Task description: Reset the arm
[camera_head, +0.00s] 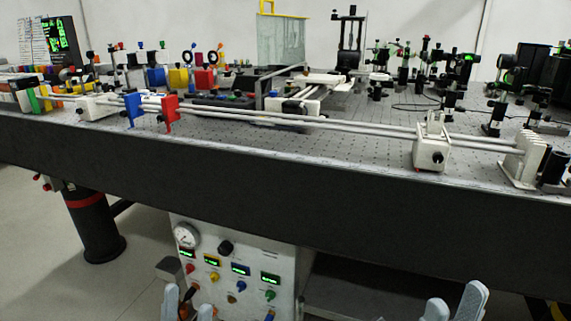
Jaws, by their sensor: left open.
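My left gripper (187,308) shows only as two pale blue-grey fingertips at the bottom edge, left of centre. The tips are apart, in front of the lower left of the white control panel. My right gripper (455,304) shows as two pale blue-grey fingers at the bottom edge, right of centre. Its fingers slant and their lower parts are cut off, so I cannot tell how far apart they are. Both grippers are low in the picture, below the bench top. I see nothing held in either. Most of both arms is out of view.
The optical bench (330,204) has a thick dark front edge. Long rails on it carry a blue mount (132,110), a red mount (169,113) and a white block (431,153). The white control panel (215,230), with gauge and displays, stands under it. A dark leg (92,225) is at left.

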